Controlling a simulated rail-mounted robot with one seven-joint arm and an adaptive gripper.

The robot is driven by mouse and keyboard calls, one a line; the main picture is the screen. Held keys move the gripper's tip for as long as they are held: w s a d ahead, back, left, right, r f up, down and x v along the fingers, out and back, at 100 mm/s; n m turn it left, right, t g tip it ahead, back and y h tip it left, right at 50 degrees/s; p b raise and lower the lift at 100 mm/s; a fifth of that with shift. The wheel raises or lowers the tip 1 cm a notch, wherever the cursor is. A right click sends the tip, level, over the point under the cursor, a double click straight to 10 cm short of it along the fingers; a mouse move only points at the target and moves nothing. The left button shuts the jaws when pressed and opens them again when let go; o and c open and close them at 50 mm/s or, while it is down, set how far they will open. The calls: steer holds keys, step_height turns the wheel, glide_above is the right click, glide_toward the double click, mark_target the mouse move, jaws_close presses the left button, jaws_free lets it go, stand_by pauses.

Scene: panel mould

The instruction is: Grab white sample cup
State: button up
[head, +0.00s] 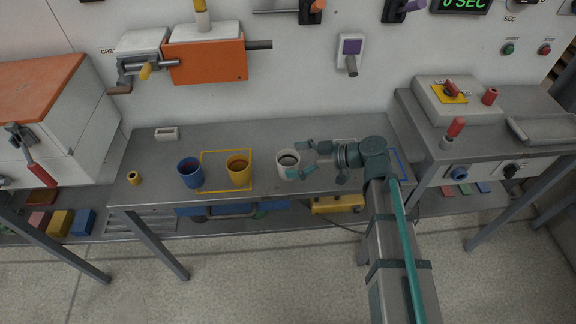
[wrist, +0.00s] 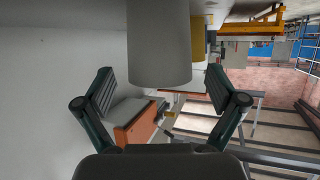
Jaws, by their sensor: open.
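The white sample cup (head: 288,163) stands upright on the grey workbench, with dark contents showing inside it. My gripper (head: 300,160) is open, and its fingers reach in from the right, on either side of the cup. In the wrist view the cup (wrist: 159,45) appears large and grey-white between the open fingers (wrist: 160,92). Neither finger visibly touches it in that view. The cup's lower right side is partly covered by a finger in the head view.
A yellow cup (head: 238,171) stands left of the white cup, inside a yellow square outline (head: 226,151). A blue cup (head: 190,172) stands further left, and a small yellow ring-like piece (head: 134,178) at the far left. The bench (head: 285,133) is clear behind the cups.

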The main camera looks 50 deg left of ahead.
steer(key=shift+x, duration=1.15)
steer(key=shift+c, duration=0.2)
steer(key=c, duration=1.2)
steer(key=shift+r, duration=0.2)
